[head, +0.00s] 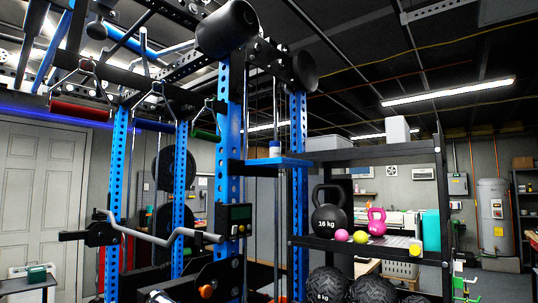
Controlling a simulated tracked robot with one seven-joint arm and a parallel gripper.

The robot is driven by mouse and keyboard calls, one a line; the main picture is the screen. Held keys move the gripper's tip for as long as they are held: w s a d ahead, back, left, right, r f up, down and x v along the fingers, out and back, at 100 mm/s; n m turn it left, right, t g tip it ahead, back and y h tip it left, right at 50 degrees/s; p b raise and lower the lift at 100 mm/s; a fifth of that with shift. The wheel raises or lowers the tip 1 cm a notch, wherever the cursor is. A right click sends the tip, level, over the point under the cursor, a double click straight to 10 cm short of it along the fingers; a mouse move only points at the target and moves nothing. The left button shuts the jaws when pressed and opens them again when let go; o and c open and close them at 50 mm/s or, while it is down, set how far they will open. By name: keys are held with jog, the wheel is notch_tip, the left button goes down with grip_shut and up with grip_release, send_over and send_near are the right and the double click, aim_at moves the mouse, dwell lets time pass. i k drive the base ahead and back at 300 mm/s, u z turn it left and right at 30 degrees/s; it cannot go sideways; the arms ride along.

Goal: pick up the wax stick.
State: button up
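I cannot make out the wax stick for certain. A small white container with a dark blue top (275,148) stands upright on a small blue shelf (279,162) fixed to the blue rack. A small yellow-and-white item (415,248) sits at the right front of the black storage rack's middle shelf (345,246). Either is too small to identify. My gripper is not in view.
The blue power rack (231,190) with a grey curved bar (165,236) fills the left and middle. A 16 kg kettlebell (329,211), pink kettlebell (376,221), two small balls and a teal block (431,231) stand on the storage rack. Medicine balls (374,291) sit below.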

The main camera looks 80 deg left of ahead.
aim_at(275, 146)
jog(key=u, duration=0.35)
jog(key=i, duration=0.15)
jog(key=u, duration=2.9)
jog(key=i, duration=1.65)
jog(key=z, duration=0.2)
